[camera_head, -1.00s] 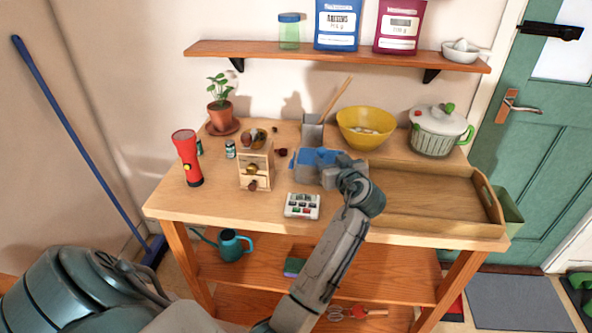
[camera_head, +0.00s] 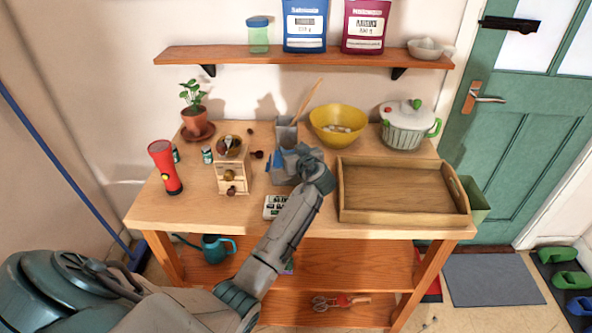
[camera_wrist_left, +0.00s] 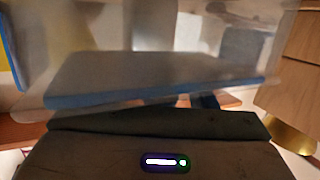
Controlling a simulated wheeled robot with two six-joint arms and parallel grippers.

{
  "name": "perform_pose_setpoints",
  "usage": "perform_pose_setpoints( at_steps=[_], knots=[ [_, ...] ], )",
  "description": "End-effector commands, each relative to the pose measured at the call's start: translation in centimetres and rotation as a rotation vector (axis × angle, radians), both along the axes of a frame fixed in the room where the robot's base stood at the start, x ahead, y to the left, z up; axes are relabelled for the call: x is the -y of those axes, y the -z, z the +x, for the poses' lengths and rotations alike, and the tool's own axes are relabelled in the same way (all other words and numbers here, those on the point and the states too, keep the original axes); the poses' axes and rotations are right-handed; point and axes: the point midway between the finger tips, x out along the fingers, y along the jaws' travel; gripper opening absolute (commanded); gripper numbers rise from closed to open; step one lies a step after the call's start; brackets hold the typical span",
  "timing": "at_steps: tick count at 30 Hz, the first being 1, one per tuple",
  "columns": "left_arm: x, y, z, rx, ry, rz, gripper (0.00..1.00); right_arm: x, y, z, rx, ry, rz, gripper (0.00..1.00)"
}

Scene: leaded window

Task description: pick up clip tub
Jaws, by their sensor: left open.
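The clip tub, which I take to be the clear tub with blue edges (camera_head: 271,165), stands on the worktop left of the wooden tray. My left gripper (camera_head: 291,163) is right at it and hides most of it in the head view. In the left wrist view the translucent tub (camera_wrist_left: 160,75) fills the upper middle, very close to the gripper. My left gripper is open. Whether its fingers touch the tub cannot be seen. My right gripper is not in view.
The wooden tray (camera_head: 345,216) is on the right. A yellow bowl (camera_head: 338,120) and a grey holder (camera_head: 287,131) stand behind.

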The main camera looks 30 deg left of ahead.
Motion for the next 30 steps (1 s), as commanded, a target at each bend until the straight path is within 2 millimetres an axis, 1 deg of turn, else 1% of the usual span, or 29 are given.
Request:
perform_pose_setpoints(
  at_steps=[2, 5, 6, 10, 21, 26, 30],
  knots=[
    [0.0, 0.0, 0.0, 0.000, 0.000, 0.000, 0.52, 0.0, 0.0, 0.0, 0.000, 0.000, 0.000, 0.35],
    [0.0, 0.0, 0.0, 0.000, 0.000, 0.000, 0.34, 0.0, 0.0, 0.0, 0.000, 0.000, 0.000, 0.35],
    [0.1, 0.0, 0.0, 0.000, 0.000, 0.000, 0.26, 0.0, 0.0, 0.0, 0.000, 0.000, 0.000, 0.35],
    [0.1, 0.0, 0.0, 0.000, 0.000, 0.000, 0.01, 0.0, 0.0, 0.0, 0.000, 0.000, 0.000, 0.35],
    [0.1, -0.2, 0.0, 0.001, 0.000, 0.001, 0.00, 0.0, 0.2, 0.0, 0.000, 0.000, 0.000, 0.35],
    [0.0, -1.0, 0.0, 0.002, 0.000, 0.001, 0.00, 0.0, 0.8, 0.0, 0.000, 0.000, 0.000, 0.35],
    [0.0, -2.2, 0.0, 0.003, 0.000, 0.002, 0.00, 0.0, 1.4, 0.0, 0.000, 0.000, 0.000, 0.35]
  ],
)
